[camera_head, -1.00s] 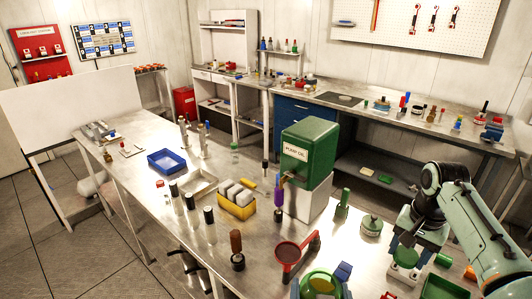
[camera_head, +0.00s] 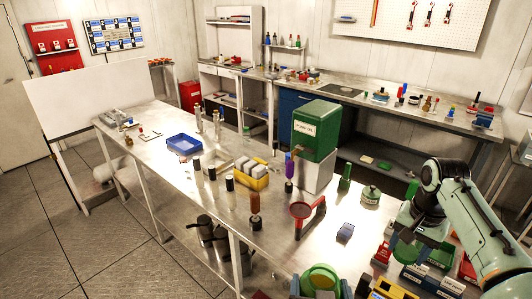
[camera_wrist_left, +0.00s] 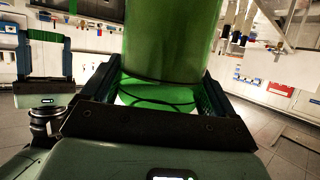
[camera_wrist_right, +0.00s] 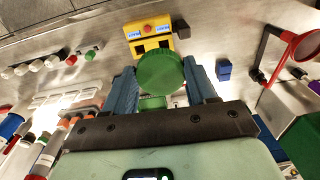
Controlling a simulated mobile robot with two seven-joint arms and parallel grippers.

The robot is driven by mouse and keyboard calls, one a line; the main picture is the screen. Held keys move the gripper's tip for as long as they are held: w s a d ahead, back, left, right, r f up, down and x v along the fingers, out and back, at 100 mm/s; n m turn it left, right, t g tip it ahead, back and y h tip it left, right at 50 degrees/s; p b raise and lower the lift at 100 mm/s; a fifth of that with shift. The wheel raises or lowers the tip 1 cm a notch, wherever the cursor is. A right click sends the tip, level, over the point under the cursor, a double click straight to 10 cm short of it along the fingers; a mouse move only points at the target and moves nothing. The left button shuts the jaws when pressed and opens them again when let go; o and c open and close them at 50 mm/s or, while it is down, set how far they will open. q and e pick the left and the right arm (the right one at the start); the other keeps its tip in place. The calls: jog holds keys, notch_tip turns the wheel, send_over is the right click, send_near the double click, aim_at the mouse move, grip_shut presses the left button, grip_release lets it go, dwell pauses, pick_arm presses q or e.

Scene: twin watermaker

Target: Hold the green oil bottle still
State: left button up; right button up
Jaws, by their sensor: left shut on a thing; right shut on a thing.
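The green oil bottle (camera_wrist_left: 172,40) fills the space between the jaws of my left gripper (camera_wrist_left: 160,90) in the left wrist view. In the head view its round green top (camera_head: 320,278) shows at the bottom edge, inside my left gripper (camera_head: 320,288). My left gripper is shut on the bottle. My right gripper (camera_wrist_right: 163,90) is shut on a round green cap (camera_wrist_right: 160,70) in the right wrist view. The cap also shows in the head view (camera_head: 404,249), to the right of the bottle. The bottle's lower part is hidden in the head view.
The steel bench (camera_head: 232,208) runs from the front to the back left. A green pump oil tank (camera_head: 315,130), a red funnel (camera_head: 301,211), a blue block (camera_head: 345,232) and a yellow tray (camera_head: 252,179) stand on it. Small bins (camera_head: 438,255) lie near my right gripper.

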jog(key=shift+s+a, duration=0.1)
jog(key=shift+s, duration=0.15)
pick_arm(q)
jog(key=shift+s+a, duration=0.2)
jog(key=shift+a, duration=0.2)
pick_arm(e)
jog(key=shift+s, duration=0.25)
jog(key=shift+w, duration=0.2)
pick_arm(q)
jog(key=w+a+f+n+y, duration=0.2)
jog(key=w+a+f, duration=0.8)
jog(key=w+a, duration=0.4)
pick_arm(e)
jog(key=shift+s, duration=0.15)
pick_arm(q)
jog(key=s+a+f, duration=0.1)
jog(key=a+f, duration=1.2)
jog(key=f, duration=0.1)
jog(key=shift+s, duration=0.2)
pick_arm(e)
jog(key=a+f+n, duration=0.2)
jog(key=a+f, duration=0.3)
jog(key=f, duration=0.4)
jog(key=a+f+n, duration=0.3)
jog(key=a+f, duration=0.2)
jog(key=f, duration=0.5)
jog(key=a+f+n, duration=0.3)
jog(key=a+f, duration=0.1)
jog(key=f, duration=0.5)
jog(key=shift+a+f, duration=0.4)
